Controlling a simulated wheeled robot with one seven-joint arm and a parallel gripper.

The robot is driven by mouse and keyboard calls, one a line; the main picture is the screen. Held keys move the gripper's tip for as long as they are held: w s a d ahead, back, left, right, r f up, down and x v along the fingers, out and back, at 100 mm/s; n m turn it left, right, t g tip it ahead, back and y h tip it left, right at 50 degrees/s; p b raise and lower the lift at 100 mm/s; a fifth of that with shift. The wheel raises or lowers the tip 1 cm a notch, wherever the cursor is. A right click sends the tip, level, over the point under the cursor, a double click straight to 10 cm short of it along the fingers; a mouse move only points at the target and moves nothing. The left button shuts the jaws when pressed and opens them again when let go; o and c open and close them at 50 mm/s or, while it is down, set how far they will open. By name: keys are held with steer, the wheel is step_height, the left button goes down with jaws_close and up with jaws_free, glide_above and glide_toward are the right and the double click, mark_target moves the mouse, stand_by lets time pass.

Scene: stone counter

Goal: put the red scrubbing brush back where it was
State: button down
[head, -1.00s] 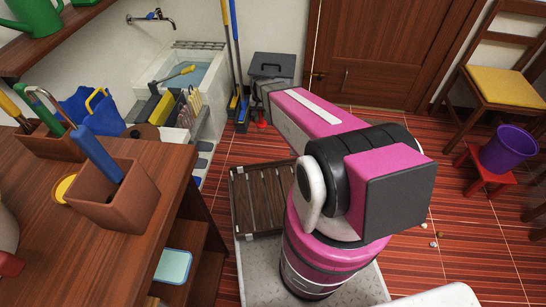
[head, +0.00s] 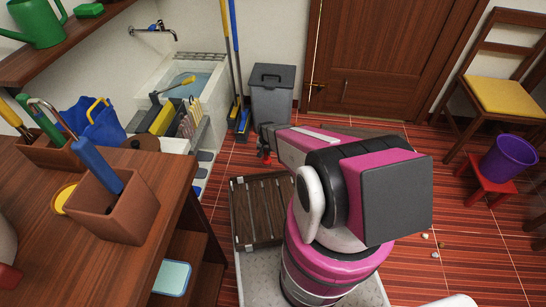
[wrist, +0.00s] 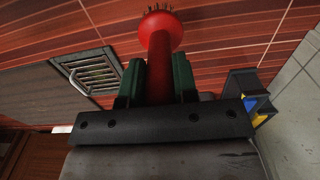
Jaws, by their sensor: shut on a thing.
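The red scrubbing brush (wrist: 160,55) is held in my gripper (wrist: 158,82) in the wrist view. Its red handle runs between the two dark green fingers, and its round head with dark bristles points away from the gripper, over the red floor. In the head view, a small red part of the brush (head: 266,157) shows just below the end of my arm, low in front of the grey bin. Most of my gripper is hidden behind my own arm there. I cannot tell how far the brush is from the floor.
A grey lidded bin (head: 271,95) stands by the door (head: 385,55). Brooms (head: 236,75) lean beside it, next to the sink (head: 190,85). A dark slatted wooden mat (head: 258,212) lies nearer. A floor grate (wrist: 92,70) shows in the wrist view.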

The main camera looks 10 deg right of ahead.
steer(key=w+d+f, duration=0.4)
steer(key=f, duration=0.3)
steer(key=shift+d+f, duration=0.3)
steer(key=shift+f, duration=0.1)
steer(key=c, duration=0.9)
jaws_free()
step_height(320, 180, up, 12)
steer(key=s+r+n, duration=0.1)
steer(key=s+r, duration=0.6)
steer(key=r, duration=0.4)
steer(key=s+r+n, duration=0.1)
steer(key=s+r, duration=0.6)
steer(key=r, duration=0.4)
steer(key=s+r+n, duration=0.1)
steer(key=s+r, duration=0.6)
steer(key=r, duration=0.4)
steer(key=shift+r+n, duration=0.3)
steer(key=shift+r, duration=0.1)
